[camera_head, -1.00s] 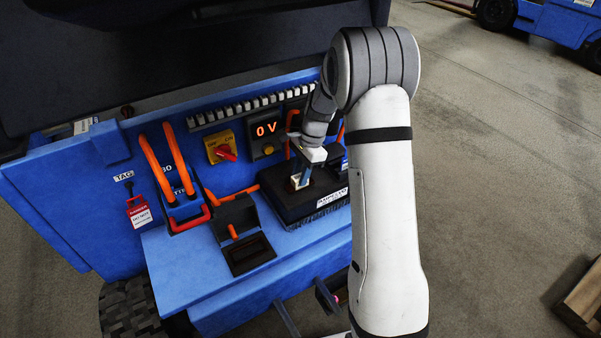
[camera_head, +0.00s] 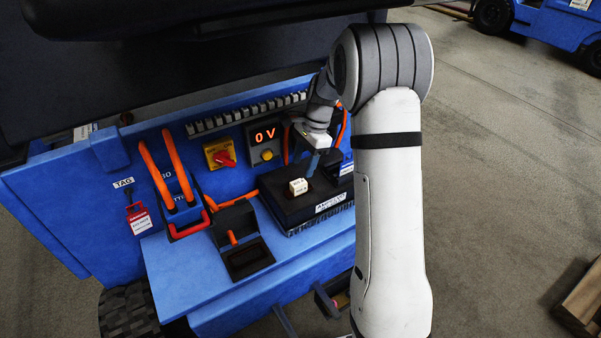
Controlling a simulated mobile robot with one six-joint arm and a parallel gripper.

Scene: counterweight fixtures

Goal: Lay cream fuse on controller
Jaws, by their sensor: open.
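The cream fuse (camera_head: 298,186) is a small block with dark marks, resting on top of the black controller (camera_head: 322,199). The controller is a finned box with a white label, on the blue ledge. My gripper (camera_head: 311,168) is open and empty, just above the controller, to the right of and behind the fuse. It is apart from the fuse. My arm hides part of the controller's right side.
An open black fuse holder (camera_head: 246,257) with an orange handle lies left of the controller. Behind are a display (camera_head: 265,133) reading 0 V, a red-yellow switch (camera_head: 222,155) and orange cables. A red tag (camera_head: 139,218) hangs at left.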

